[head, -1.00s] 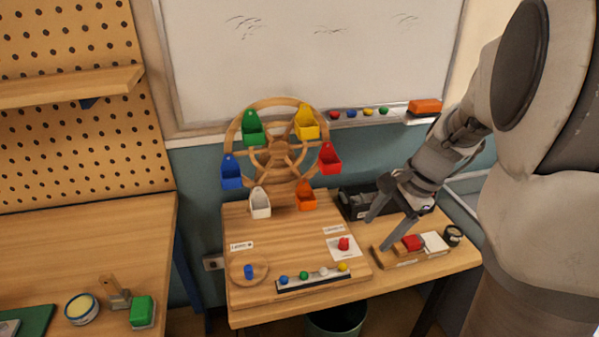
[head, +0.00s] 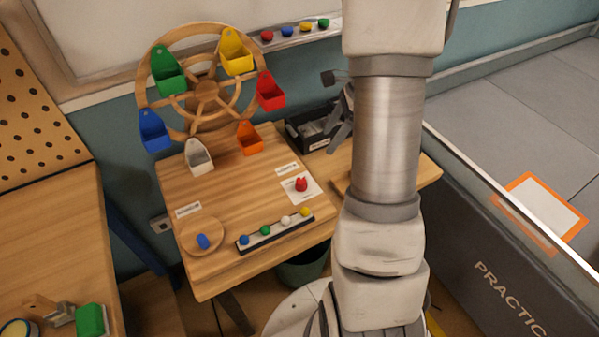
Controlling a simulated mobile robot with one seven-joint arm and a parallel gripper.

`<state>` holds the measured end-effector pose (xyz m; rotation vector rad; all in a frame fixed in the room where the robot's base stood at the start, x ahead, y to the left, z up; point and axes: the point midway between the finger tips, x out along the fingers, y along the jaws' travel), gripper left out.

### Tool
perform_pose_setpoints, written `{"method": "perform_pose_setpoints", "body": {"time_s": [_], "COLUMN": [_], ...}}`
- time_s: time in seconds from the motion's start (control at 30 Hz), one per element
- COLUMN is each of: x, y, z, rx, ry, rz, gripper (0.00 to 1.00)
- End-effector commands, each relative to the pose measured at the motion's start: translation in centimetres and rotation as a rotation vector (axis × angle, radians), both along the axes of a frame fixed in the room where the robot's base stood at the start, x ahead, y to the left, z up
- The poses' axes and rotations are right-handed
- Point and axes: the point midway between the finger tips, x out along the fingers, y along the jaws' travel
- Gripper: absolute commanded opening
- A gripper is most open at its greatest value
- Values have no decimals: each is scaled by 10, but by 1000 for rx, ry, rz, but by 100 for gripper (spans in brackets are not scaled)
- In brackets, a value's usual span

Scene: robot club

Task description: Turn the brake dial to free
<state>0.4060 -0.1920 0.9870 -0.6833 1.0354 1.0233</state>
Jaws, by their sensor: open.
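The red dial (head: 301,184) sits on a white card with small markings, at the right of the wooden board (head: 225,175). A small label lies behind it; its text and the dial's setting are too small to read. A wooden Ferris wheel (head: 206,95) with coloured buckets stands at the back of the board. My gripper (head: 338,135) is partly hidden behind my arm, behind and to the right of the red dial and apart from it. It is open, and I see nothing in it.
A blue knob (head: 203,241) sits on a round wooden disc at the board's front left. A strip (head: 275,233) with several coloured balls lies along the front. A black tray (head: 305,130) stands behind the board. My arm hides much of the table's right side.

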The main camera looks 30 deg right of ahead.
Motion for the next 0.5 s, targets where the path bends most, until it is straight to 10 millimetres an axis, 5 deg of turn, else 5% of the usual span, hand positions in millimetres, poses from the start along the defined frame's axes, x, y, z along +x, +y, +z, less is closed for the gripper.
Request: {"method": "perform_pose_setpoints", "body": {"time_s": [0.5], "x": [13], "y": [34], "z": [-90], "rx": [2], "ry": [5], "rz": [1], "gripper": [71]}}
